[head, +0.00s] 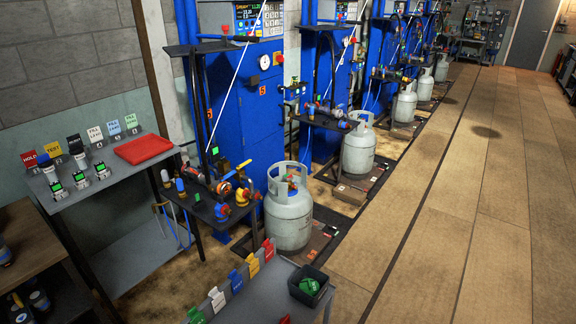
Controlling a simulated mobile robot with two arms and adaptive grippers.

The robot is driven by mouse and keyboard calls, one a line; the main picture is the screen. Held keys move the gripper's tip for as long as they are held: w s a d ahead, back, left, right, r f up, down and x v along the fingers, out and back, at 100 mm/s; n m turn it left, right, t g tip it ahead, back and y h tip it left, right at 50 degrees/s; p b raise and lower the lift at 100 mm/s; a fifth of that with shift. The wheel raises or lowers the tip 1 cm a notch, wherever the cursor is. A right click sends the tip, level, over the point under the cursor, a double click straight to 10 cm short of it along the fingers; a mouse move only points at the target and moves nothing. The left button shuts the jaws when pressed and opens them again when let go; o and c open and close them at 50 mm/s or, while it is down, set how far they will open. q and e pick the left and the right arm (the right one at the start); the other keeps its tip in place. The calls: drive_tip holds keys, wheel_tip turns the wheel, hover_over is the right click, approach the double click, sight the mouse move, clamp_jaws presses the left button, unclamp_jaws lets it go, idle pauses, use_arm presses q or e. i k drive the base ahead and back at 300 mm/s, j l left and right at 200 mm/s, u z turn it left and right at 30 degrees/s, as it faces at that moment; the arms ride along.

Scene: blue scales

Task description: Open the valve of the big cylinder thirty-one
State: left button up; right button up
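Several pale grey gas cylinders stand on low dark scale platforms in a row running away to the upper right. The nearest large cylinder (288,225) is upright, with an open collar around its top. A small valve with a red and an orange part (292,186) shows inside that collar; whether it is open or shut cannot be told. A second cylinder (358,155) and a third cylinder (404,106) stand farther back. No number thirty-one can be read on any of them. Neither of my grippers is in view.
Blue cabinets (248,130) stand behind the cylinders. A dark stand (205,205) with hoses and coloured fittings is left of the nearest cylinder. A grey table (262,300) with coloured tags and a black bin (310,272) is in front. The wooden floor (455,200) on the right is clear.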

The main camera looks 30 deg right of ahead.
sight(288, 178)
drive_tip(key=z, duration=1)
drive_tip(key=l, duration=0.15)
